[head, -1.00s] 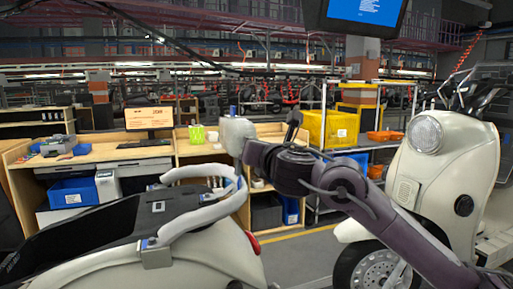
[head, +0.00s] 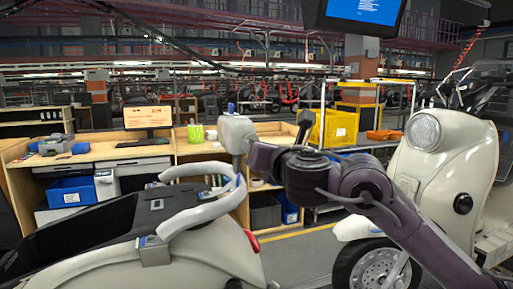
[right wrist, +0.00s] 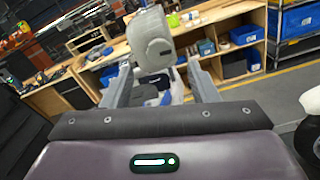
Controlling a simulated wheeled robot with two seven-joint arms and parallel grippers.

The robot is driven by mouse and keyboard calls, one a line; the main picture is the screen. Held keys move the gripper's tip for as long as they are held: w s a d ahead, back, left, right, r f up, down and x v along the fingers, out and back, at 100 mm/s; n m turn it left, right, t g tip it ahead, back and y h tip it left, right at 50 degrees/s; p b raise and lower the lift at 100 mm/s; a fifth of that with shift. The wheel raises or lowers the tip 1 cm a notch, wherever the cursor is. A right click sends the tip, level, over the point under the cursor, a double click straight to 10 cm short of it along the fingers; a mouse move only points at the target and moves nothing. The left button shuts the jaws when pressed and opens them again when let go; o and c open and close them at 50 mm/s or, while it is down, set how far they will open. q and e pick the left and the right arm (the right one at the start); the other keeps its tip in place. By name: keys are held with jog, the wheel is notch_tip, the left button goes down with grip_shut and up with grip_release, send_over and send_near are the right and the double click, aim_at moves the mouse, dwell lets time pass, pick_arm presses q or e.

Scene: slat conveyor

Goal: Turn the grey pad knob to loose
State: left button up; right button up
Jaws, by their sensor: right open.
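A light grey pad (head: 236,131) stands upright at the rear of the cream scooter, by the end of its grab rail (head: 205,213). In the right wrist view the pad (right wrist: 148,22) is ahead, a little above the middle. A rounded grey disc on its face, apparently the knob (right wrist: 159,47), points toward me; its marking is too small to read. My right gripper (right wrist: 159,64) is open, its two fingers on either side of the view below the knob, with no clear contact. In the head view its fingers are hard to make out by the pad. My left gripper is out of view.
A second cream scooter (head: 423,180) stands at the right, behind my right arm. A wooden bench (head: 105,152) with a monitor and blue bins is behind the pad. A yellow crate (head: 335,128) stands on a rack. Open floor lies between the scooters.

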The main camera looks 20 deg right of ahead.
jog(key=s, duration=0.3)
jog(key=shift+s, duration=0.1)
jog(key=shift+f, duration=0.1)
